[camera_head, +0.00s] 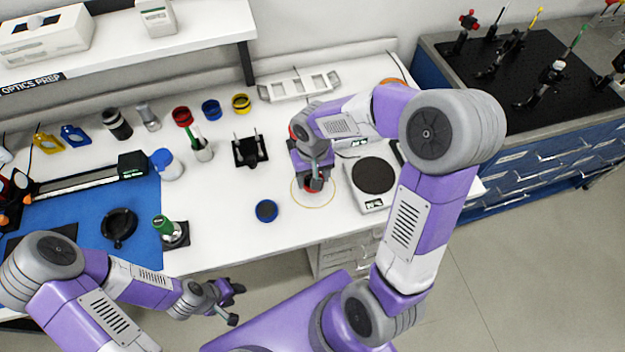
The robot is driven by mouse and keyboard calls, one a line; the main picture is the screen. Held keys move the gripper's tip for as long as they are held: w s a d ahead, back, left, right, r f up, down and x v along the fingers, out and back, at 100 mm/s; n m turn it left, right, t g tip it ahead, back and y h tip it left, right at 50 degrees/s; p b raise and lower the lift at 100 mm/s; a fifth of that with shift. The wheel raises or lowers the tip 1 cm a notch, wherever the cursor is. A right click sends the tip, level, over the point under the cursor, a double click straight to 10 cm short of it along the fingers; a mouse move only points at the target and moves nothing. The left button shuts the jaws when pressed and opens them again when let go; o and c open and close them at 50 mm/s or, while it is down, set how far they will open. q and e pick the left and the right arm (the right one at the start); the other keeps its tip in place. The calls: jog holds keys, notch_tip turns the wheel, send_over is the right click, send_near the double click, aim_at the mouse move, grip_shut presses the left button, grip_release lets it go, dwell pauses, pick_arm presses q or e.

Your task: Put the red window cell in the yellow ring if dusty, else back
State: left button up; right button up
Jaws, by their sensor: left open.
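A thin yellow ring (294,199) is marked on the white bench top. A small red round piece (309,188), which looks like the red window cell, shows inside the ring, mostly hidden under my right gripper (316,184). The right gripper points down over it; its fingertips are too small and covered to tell whether they grip it. Dust on the red piece cannot be made out. My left gripper (236,303) is open and empty, in front of the bench's front edge.
A blue round cell (266,211) lies left of the ring. A balance (373,176) stands right of it. Red (182,116), blue (211,110) and yellow (241,103) round pieces stand at the back.

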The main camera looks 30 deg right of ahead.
notch_tip(320, 180, down, 2)
jog(key=shift+f, duration=0.1)
jog(key=o, duration=0.7)
jog(key=shift+f+b, duration=0.1)
jog(key=shift+b, duration=0.2)
jog(key=o, duration=0.5)
jog(key=shift+c, duration=0.2)
